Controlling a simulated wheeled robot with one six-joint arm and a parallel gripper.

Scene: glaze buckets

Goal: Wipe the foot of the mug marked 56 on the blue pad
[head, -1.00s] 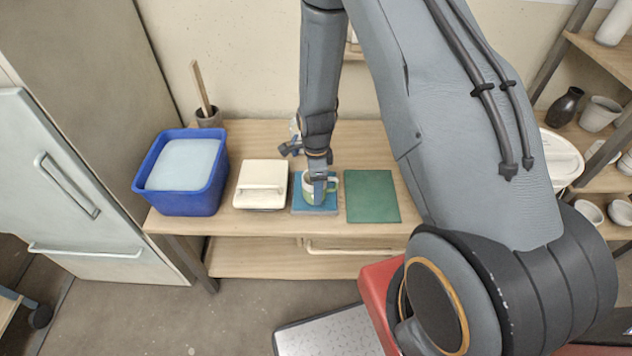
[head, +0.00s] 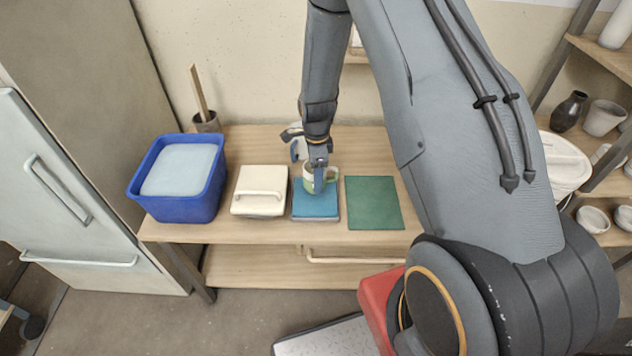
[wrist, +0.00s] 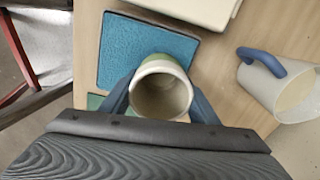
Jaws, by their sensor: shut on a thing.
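The blue pad also shows there (wrist: 140,52), beyond the mug. The mug's foot is hidden in the wrist view, and I cannot tell whether it touches the pad. No number is readable on the mug.
A white lidded box (head: 260,190) and a blue bucket (head: 182,180) stand left of the pad. A green mat (head: 374,203) lies to its right. A pale jug with a blue handle (wrist: 290,88) stands close behind my gripper. Shelves of pots are at far right.

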